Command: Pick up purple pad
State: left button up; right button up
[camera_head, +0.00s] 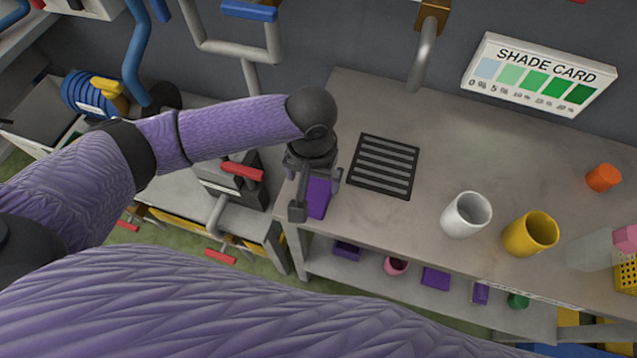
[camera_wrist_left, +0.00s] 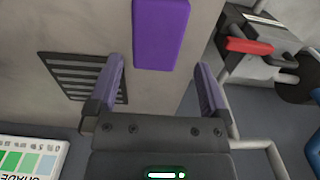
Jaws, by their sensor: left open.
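The purple pad (camera_head: 319,198) lies at the left end of the grey worktop, partly hidden by my left gripper in the head view. In the left wrist view the pad (camera_wrist_left: 160,36) is a plain purple block just beyond the fingertips, lined up between them. My left gripper (camera_head: 315,193) is over the pad, pointing down. Its two fingers stand wide apart and empty in the wrist view (camera_wrist_left: 158,78). Its exact height over the pad is hard to tell. My right gripper does not show.
A dark slotted grate (camera_head: 384,166) is set right of the pad. A white cup (camera_head: 466,215), a yellow cup (camera_head: 530,235) and an orange cylinder (camera_head: 603,178) stand farther right. A machine with a red handle (camera_head: 242,171) stands left. Other purple pieces (camera_head: 435,278) lie on the lower shelf.

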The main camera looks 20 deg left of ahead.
aim_at(315, 194)
pick_arm(q)
notch_tip(315, 194, down, 6)
jog(key=shift+s+d+r+b, duration=0.1)
jog(key=shift+s+d+b, duration=0.05)
jog(key=shift+b, duration=0.9)
